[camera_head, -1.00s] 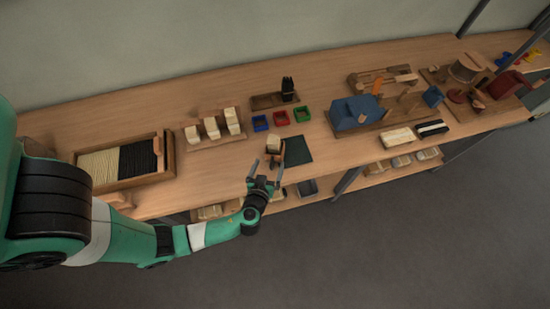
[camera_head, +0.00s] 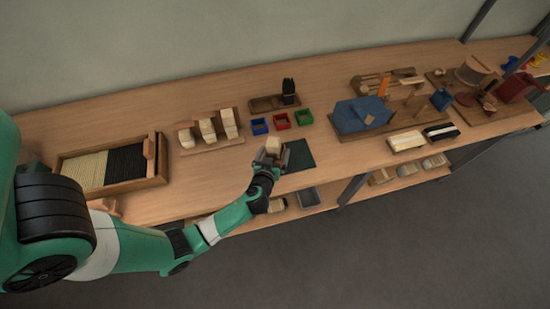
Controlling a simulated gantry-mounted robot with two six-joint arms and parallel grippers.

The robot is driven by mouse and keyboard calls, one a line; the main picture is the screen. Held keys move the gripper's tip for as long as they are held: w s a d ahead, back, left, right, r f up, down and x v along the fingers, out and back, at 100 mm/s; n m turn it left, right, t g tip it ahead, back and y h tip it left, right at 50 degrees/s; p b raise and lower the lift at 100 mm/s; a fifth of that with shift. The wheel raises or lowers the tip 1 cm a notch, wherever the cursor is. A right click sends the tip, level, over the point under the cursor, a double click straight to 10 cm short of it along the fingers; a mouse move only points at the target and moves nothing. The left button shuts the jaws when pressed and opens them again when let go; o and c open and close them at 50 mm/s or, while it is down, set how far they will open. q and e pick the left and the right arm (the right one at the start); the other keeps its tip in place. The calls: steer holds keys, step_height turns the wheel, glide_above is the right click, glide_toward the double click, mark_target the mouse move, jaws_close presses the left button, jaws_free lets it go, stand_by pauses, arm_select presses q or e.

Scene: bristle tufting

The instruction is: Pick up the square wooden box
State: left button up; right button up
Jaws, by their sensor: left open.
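A small, pale, square wooden box (camera_head: 273,146) stands near the front of the bench, at the left edge of a dark green mat (camera_head: 301,156). My left gripper (camera_head: 271,158) comes in from the front, its jaws open around the lower part of the box. The fingers hide the base of the box, and I cannot tell whether they touch it. My right gripper is not in view.
Blue (camera_head: 259,126), red (camera_head: 281,121) and green (camera_head: 304,117) bins stand behind the box. A holder with pale blocks (camera_head: 207,130) and a bristle tray (camera_head: 156,180) are to the left. A blue machine (camera_head: 358,115) stands to the right. The bench's front edge is close by.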

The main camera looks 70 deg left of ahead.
mark_target(273, 151)
arm_select(q)
steer(key=c, duration=1.4)
steer(key=shift+r, duration=0.1)
steer(key=shift+r+p, duration=0.35)
steer(key=shift+r, duration=0.2)
step_height(273, 151, up, 2)
steer(key=shift+p, duration=0.45)
steer(key=s+d+r+p, duration=0.6)
steer(key=s+r+p, duration=0.2)
steer(key=s, duration=0.4)
steer(key=shift+s+r, duration=0.4)
steer(key=shift+r, duration=0.45)
